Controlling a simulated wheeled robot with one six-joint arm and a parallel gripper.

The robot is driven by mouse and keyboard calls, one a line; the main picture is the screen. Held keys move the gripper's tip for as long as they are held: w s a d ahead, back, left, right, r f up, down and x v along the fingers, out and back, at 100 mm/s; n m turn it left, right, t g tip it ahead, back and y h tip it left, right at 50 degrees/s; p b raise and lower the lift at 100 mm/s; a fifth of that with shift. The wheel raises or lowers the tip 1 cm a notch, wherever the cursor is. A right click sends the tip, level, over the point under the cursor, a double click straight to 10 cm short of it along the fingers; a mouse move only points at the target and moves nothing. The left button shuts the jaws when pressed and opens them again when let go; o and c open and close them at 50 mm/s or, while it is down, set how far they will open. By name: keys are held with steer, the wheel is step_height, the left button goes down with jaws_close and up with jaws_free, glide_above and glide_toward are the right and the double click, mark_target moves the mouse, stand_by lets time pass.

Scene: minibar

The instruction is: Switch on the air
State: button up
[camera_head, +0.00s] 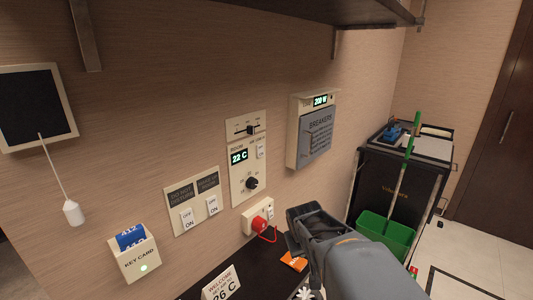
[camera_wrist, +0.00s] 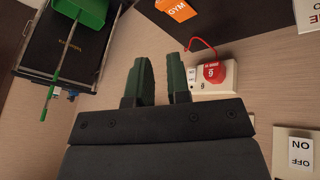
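A cream control panel (camera_head: 236,183) on the wall has a slider (camera_head: 250,130) at the top and a green display (camera_head: 239,157) reading 22 C. A small white rocker switch (camera_head: 261,152) sits right of the display, under a label that seems to name the air; its position is too small to tell. A black round knob (camera_head: 252,183) is below. My gripper (camera_head: 293,231) is to the lower right of the panel, apart from it, near the socket. In the wrist view its two dark green fingers (camera_wrist: 160,80) stand apart with nothing between them. The panel is not in the wrist view.
A red plug with a cord (camera_head: 259,224) is in a wall socket, also in the wrist view (camera_wrist: 213,73). Two switches (camera_head: 187,219), a key card holder (camera_head: 135,258) and a breaker box (camera_head: 317,135) are around. A cart (camera_head: 400,185) with a green bin stands right.

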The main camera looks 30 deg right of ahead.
steer(key=w+d+r+t+h, duration=0.1)
steer(key=d, duration=0.2)
steer(key=w+d+r+n+t+h, duration=0.1)
steer(key=w+d+r, duration=0.1)
steer(key=d, duration=0.2)
steer(key=w+d+r+n+h, duration=0.1)
steer(key=w+d, duration=0.1)
steer(key=d, duration=0.2)
steer(key=shift+r+t, duration=0.2)
steer(key=shift+t, duration=0.2)
jaws_close()
steer(key=w+d+r+n+t+p, duration=0.1)
steer(key=w+d+r+n+t, duration=0.4)
steer(key=w+d+r+n, duration=0.15)
steer(key=w+a+r+n+t+y, duration=0.1)
steer(key=a+r+n+t+y, duration=0.1)
steer(key=a+n+y, duration=0.3)
steer(key=w+a+r+n+t+y, duration=0.1)
steer(key=a+r+n+t+y, duration=0.1)
steer(key=a+r+n+y, duration=0.2)
steer(key=shift+w+a+n+y, duration=0.2)
steer(key=shift+a+n+y, duration=0.7)
steer(key=shift+n+y, duration=1.9)
steer(key=shift+r+n+h, duration=0.1)
steer(key=shift+n+h, duration=0.75)
steer(key=shift+h, duration=0.05)
